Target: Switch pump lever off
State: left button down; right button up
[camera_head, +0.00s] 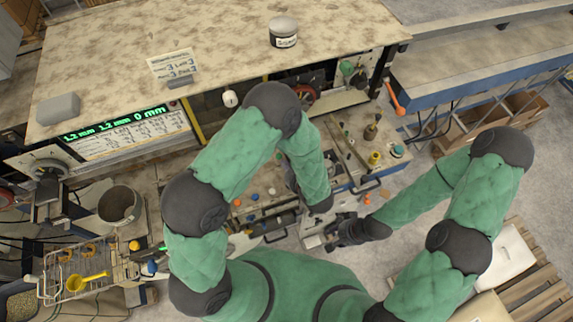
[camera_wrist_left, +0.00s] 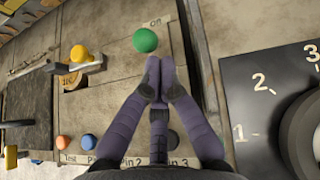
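In the left wrist view a round green knob (camera_wrist_left: 145,40) stands just beyond my left gripper's fingertips, beside a label that reads "on". I take it for the pump lever's knob, though its shaft is hidden. My left gripper (camera_wrist_left: 159,82) has its fingertips together with nothing visible between them, and the tips appear apart from the knob. In the head view that gripper is mostly hidden behind my left forearm.
A yellow knob (camera_wrist_left: 80,53) is left of the green one. An orange button (camera_wrist_left: 62,143) and a blue button (camera_wrist_left: 88,142) sit near "Test" and "Pin" labels. A black numbered dial plate (camera_wrist_left: 262,105) is on the right. A grey pot (camera_head: 119,205) stands far left.

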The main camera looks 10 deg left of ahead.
pick_arm(q)
jog(key=shift+w+a+r, duration=0.1)
jog(key=shift+w+r, duration=0.05)
jog(key=shift+r, duration=0.1)
